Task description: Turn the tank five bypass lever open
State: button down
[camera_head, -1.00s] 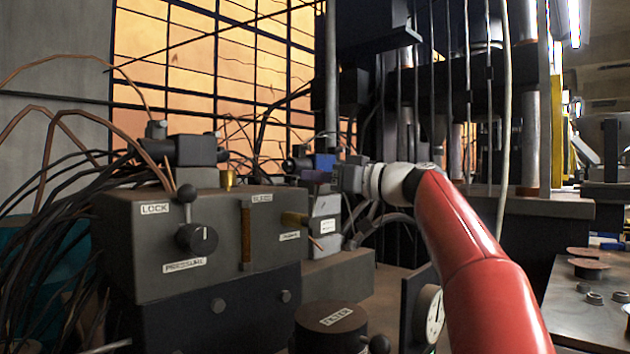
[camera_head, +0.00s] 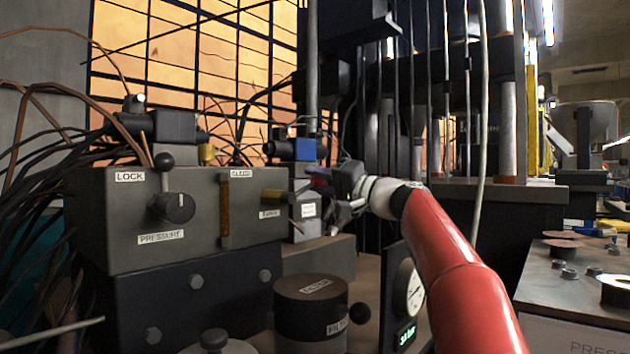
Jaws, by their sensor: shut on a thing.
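My gripper (camera_head: 332,190) reaches in from the right beside a pale grey valve block (camera_head: 306,213) with white labels. It is shut on a small dark purple piece (camera_head: 319,179), which looks like a lever handle. The fingers hide most of this piece, and no readable label shows whether it belongs to tank five. A blue-capped fitting (camera_head: 306,149) sits above and behind the block. A brass piece (camera_head: 273,195) sticks out of the grey control box to the left, apart from my gripper.
The grey control box (camera_head: 100,225) has a LOCK label and a black-knobbed lever (camera_head: 165,160). Dark cables crowd the left. A bench (camera_head: 545,290) with discs is at the right.

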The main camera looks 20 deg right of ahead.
jog(key=shift+w+d+f+m+t+h+b, duration=0.1)
jog(key=shift+d+f+m+t+h+b, duration=0.2)
jog(key=shift+f+m, duration=0.35)
jog(key=shift+w+f+m+h+b, duration=0.1)
jog(key=shift+f+m+b, duration=0.35)
jog(key=shift+m, duration=0.4)
jog(key=c, duration=1.1)
grip_release()
jog(key=shift+c, duration=0.2)
jog(key=shift+s, duration=0.1)
jog(key=b+v, duration=0.2)
jog(key=v, duration=0.5)
jog(key=shift+s+d, duration=0.25)
jog(key=shift+s, duration=0.05)
jog(key=shift+c, duration=0.5)
